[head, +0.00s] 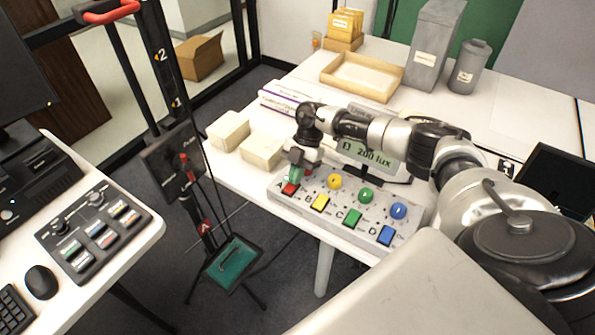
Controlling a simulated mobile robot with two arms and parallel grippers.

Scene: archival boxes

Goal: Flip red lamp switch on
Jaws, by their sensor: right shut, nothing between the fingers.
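A white switch box (330,222) on the table has a red square switch (290,189) at A, then yellow (320,203), green (352,217) and blue (386,235) switches at B, C and D. Behind these are round yellow (334,181), green (365,195) and blue (398,210) lamps. A red lamp is not clearly visible; my gripper covers that corner. My right gripper (294,174) is shut and empty, pointing down just behind and over the red switch. I cannot tell whether it touches. My left gripper is not in view.
A display reading 200 lux (367,154) stands behind the box, beneath my right arm. Two cream boxes (262,150) lie left of the gripper. A wooden tray (362,75) and grey containers (434,50) stand farther back. A black stand (172,160) rises left of the table.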

